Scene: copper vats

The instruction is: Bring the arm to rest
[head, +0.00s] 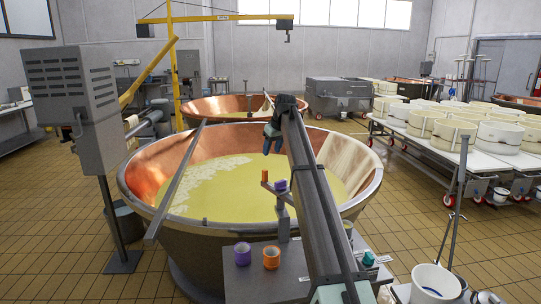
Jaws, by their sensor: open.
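My arm reaches from the bottom of the head view up over the near copper vat (150,180). Its end bends down at the far side, and my gripper (272,150) hangs there, pointing down above the vat's yellow liquid. The jaws look small and dark at this distance; they are open, with nothing seen between them.
A purple cup (242,253) and an orange cup (271,257) stand on a grey table (262,285) in front. A teal item (368,258) and a white bucket (435,283) are at right. A long grey bar (175,182) crosses the vat's left rim.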

